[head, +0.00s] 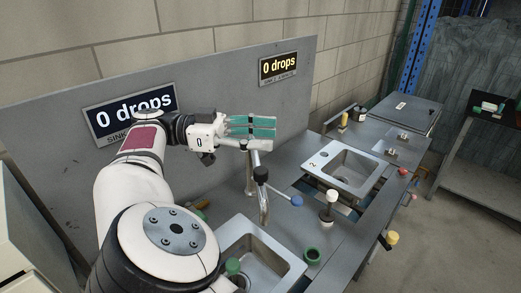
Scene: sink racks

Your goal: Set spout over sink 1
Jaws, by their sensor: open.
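The metal spout (264,205) stands on a post between the two basins. It has a dark collar near its bend, and its tip points down near the back right rim of the nearer sink, sink 1 (292,262). I cannot tell whether the tip is over the basin or the deck. Sink 2 (350,168), marked "2", lies farther right. My gripper (264,127), with teal fingers, is open and points right, just above the top of the post in the picture. Contact between them cannot be made out. My arm hides part of sink 1's surroundings.
A grey back panel carries two "0 drops" displays (130,109) (278,67). Free air lies right of my gripper.

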